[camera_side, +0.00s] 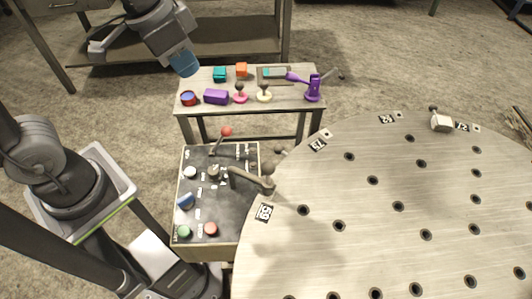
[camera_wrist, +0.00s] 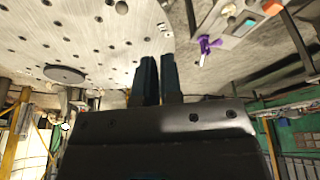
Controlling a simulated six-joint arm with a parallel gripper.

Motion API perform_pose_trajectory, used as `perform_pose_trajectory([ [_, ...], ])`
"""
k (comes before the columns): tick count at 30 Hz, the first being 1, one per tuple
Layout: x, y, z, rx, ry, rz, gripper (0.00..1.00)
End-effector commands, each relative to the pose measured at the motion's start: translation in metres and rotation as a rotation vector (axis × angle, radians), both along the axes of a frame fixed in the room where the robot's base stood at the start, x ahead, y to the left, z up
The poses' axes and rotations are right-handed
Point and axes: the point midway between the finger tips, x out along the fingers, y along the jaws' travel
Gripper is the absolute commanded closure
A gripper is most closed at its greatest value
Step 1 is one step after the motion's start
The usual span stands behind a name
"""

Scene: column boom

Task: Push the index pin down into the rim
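What looks like the index pin (camera_side: 267,185) is a grey knobbed piece at the end of a grey arm, at the left edge of the large round plate (camera_side: 320,250). It stands near a black-and-white number label. How deep it sits cannot be told. The round plate also shows in the wrist view (camera_wrist: 25,35). My gripper (camera_wrist: 158,62) shows in the wrist view as two dark fingers close together. A thin gap seems to lie between them, and nothing shows held.
A dark control panel (camera_side: 222,165) with knobs and a red-tipped lever stands left of the plate. Behind it a small bench (camera_side: 305,107) holds several coloured items. The plate's holed top is mostly clear.

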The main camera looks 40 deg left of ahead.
Motion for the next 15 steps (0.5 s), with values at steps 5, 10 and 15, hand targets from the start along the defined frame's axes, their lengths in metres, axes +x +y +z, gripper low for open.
perform_pose_trajectory([
  [5,0.03,-0.036,-0.021,-0.002,0.098,-0.177,1.0],
  [10,0.051,-0.068,-0.044,-0.008,0.173,-0.324,1.0],
  [15,0.062,-0.09,-0.063,-0.015,0.219,-0.419,1.0],
])
